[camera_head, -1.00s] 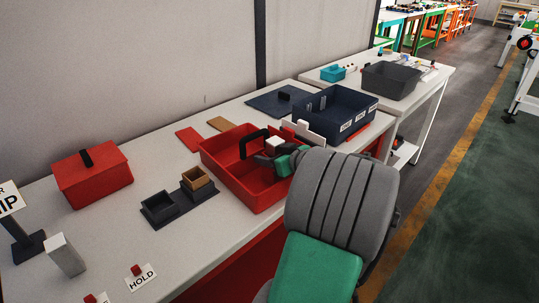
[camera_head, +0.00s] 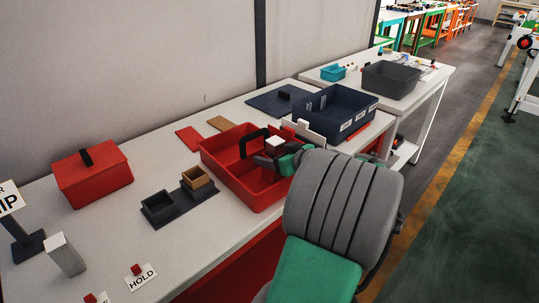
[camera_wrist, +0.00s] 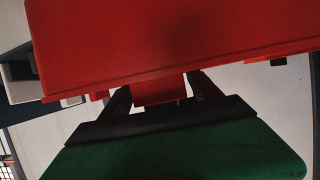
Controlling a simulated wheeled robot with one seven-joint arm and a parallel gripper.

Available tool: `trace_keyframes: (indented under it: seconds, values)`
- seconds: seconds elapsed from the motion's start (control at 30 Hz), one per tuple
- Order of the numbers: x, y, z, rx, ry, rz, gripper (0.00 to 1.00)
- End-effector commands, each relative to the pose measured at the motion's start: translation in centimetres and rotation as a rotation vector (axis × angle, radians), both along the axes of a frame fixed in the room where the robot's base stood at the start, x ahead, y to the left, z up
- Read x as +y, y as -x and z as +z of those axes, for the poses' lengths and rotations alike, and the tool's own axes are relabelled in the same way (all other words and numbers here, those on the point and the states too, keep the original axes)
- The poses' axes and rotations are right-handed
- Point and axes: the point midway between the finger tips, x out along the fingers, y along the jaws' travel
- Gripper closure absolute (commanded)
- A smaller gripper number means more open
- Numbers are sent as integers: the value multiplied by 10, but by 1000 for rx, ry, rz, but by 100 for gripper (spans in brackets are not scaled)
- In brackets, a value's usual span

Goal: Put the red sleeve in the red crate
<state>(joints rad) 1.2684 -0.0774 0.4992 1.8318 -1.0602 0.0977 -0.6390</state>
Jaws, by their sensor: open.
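The red crate (camera_head: 243,191) is an open tray with a black arched handle, on the white table in the head view. My gripper (camera_head: 272,158) is over the crate's far right part, partly hidden by my arm. In the wrist view my gripper (camera_wrist: 160,88) is open, with its two dark fingers spread. A red piece (camera_wrist: 158,92) shows between the fingers; I cannot tell whether it is the red sleeve or part of the crate. I cannot pick out the sleeve in the head view.
A dark blue bin (camera_head: 337,113) stands behind the crate, with a white-topped block (camera_head: 275,142) near my gripper. A lidded red box (camera_head: 92,176) and two small trays (camera_head: 160,207) are to the left. A wall runs along the back.

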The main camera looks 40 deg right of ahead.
Motion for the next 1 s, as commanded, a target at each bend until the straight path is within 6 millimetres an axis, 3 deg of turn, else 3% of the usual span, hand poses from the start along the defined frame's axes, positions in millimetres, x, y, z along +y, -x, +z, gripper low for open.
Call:
trace_keyframes:
  seconds: [0.2,0.4,0.57,1.0]
  values:
    - [1,54,21,0,3,-6,28]
    - [3,89,36,0,1,-4,28]
    - [5,98,39,1,0,0,28]
    - [6,97,40,1,0,2,28]
